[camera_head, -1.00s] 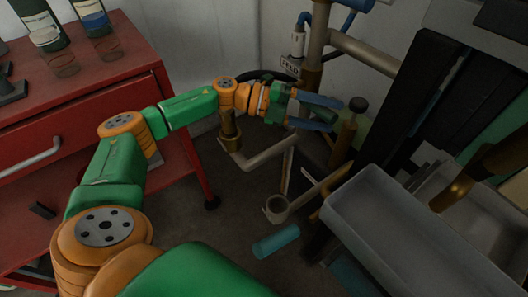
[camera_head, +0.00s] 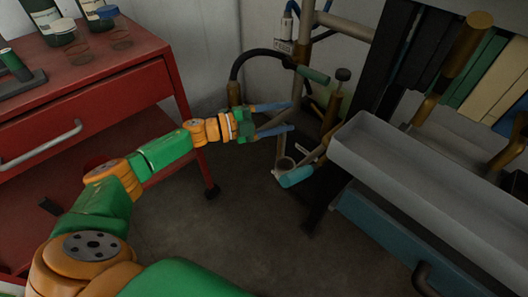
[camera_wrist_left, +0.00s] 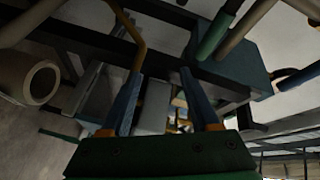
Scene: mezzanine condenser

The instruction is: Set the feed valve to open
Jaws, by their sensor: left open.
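The feed valve shows in the head view as a lever with a green grip (camera_head: 312,74), just below a small tag (camera_head: 283,46) on the upright pipe. The lever slants down to the right. My left gripper (camera_head: 291,117) is open and empty, below the green grip and apart from it in the picture, fingers pointing right toward the pipes. In the left wrist view both blue fingers (camera_wrist_left: 161,75) are spread with nothing held between them. A green bar (camera_wrist_left: 217,37) lies beyond the right finger; it may be the same grip. My right gripper is not in view.
A lever with a light blue grip (camera_head: 297,176) is low on the pipework. A black hose (camera_head: 250,54) arches behind my gripper. A grey trough (camera_head: 400,165) stands right, a red cabinet (camera_head: 90,95) with bottles left. The floor (camera_head: 225,225) between is clear.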

